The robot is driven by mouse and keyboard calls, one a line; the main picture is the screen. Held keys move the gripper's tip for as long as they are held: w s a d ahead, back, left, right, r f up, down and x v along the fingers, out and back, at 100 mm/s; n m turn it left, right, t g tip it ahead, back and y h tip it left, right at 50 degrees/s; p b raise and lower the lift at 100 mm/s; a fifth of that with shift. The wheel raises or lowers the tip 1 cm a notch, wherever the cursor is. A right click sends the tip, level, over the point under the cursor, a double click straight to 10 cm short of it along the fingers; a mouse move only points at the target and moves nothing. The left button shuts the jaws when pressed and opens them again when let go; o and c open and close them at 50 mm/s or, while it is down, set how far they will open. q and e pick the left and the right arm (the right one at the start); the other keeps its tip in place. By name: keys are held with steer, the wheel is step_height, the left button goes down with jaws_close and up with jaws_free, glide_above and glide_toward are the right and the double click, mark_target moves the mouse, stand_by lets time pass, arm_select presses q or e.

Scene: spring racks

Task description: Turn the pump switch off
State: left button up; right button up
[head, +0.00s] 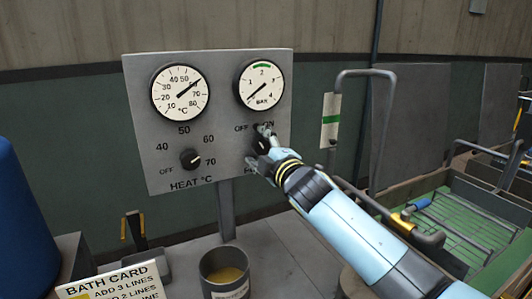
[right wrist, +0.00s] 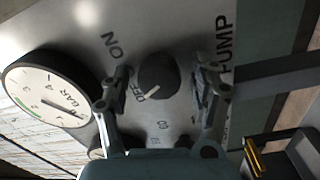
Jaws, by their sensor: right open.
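The pump switch is a round black knob (right wrist: 157,73) on the grey control panel (head: 137,100), with ON and OFF printed beside it and PUMP below. In the right wrist view its pale mark appears to point toward OFF. In the head view the knob (head: 262,142) is partly hidden by my right gripper (head: 258,146). The right gripper also shows in the right wrist view (right wrist: 163,80): it is open, with one finger on each side of the knob and gaps visible between. My left gripper is not in view.
A heat knob (head: 190,159) sits left of the pump switch, with a temperature gauge (head: 180,93) and a pressure gauge (head: 261,84) above. A pot (head: 224,280), a bath card (head: 115,284) and a blue drum (head: 25,215) stand below. A green tank (head: 450,225) is at right.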

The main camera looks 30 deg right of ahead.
steer(key=s, duration=1.1)
steer(key=shift+s+a+f, duration=0.15)
steer(key=shift+s+a, duration=0.25)
